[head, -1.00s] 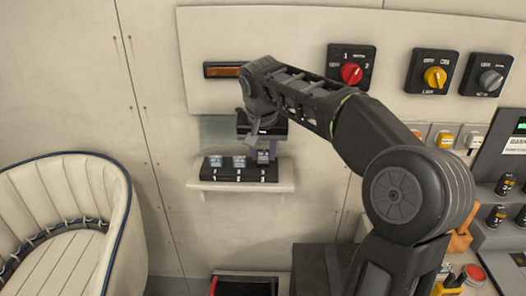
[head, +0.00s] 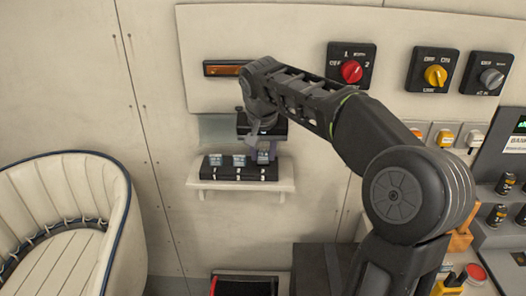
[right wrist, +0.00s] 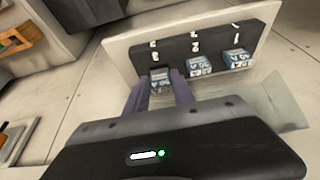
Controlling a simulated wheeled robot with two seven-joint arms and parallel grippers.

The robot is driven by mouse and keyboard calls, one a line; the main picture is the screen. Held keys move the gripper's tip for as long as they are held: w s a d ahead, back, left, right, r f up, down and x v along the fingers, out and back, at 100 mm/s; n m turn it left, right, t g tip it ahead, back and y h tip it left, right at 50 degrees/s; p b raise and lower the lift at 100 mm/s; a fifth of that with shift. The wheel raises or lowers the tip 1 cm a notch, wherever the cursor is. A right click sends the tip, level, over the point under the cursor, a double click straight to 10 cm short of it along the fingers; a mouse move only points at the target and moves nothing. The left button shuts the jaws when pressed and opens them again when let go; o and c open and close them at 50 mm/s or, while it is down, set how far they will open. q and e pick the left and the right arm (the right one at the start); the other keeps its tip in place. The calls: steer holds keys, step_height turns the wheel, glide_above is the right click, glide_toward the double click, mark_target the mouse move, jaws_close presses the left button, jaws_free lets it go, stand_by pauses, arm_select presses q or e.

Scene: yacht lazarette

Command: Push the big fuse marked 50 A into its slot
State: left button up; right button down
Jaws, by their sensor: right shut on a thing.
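The black fuse block (head: 240,175) sits on a pale shelf against the wall, with three numbered positions. In the right wrist view the block (right wrist: 190,45) appears turned, with two pale blue fuses (right wrist: 200,66) (right wrist: 237,59) standing in it. My right gripper (head: 265,152) is at the block's right-hand position in the head view. In the wrist view its purple fingers (right wrist: 160,88) are shut on the big fuse (right wrist: 160,78), at the position marked 3. Its marking is too small to read surely, and the fingers partly hide how deep it sits. My left gripper is not in view.
The pale shelf (head: 282,185) sticks out under the block. Rotary switches, one with a red knob (head: 351,71), are on the wall panel above right. A cream seat (head: 60,210) stands at the left. The wall between seat and shelf is clear.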

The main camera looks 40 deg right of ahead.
steer(key=shift+f+b, duration=0.65)
steer(key=shift+f, duration=0.25)
steer(key=c, duration=1)
jaws_free()
steer(key=shift+r, duration=0.15)
steer(key=v, duration=0.7)
steer(key=shift+a+r+b, duration=0.15)
steer(key=shift+r+b, duration=0.1)
steer(key=shift+b, duration=0.05)
steer(key=shift+s, duration=0.15)
